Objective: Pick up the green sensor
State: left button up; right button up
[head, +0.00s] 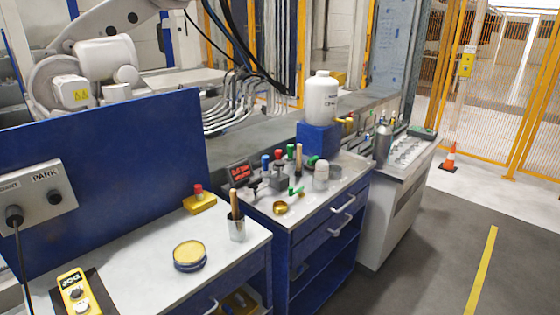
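Several small green things stand among the clutter on the blue cabinet's top. A small green piece (296,190) lies near the middle of that top, beside a brass-coloured cup (280,208). A green-topped item (291,150) stands farther back, and another green piece (313,160) is near the blue block. They are too small for me to tell which is the green sensor. Neither of my grippers is in view.
The blue cabinet (300,245) has its drawers at the front. A white bottle (321,97) stands on a blue block (318,140) behind. A nearer white table (130,255) holds a yellow-topped tin (189,255) and a tool cup (236,228). Open floor (425,245) lies right.

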aim_at(289, 158)
jog(key=u, duration=0.4)
jog(key=i+l+u, duration=0.15)
jog(key=u, duration=0.25)
jog(key=l+u, duration=0.3)
jog(key=u, duration=0.15)
jog(key=i+l+u, duration=0.15)
jog(key=u, duration=0.25)
jog(key=l+u, duration=0.2)
jog(key=l, duration=0.55)
jog(key=l+u, duration=0.2)
jog(key=l, duration=0.5)
jog(key=l+u, duration=0.15)
jog(key=l, duration=0.6)
jog(key=k+l+u, duration=0.2)
jog(key=l, duration=1.05)
jog(key=k+l, duration=0.1)
jog(key=l, duration=0.4)
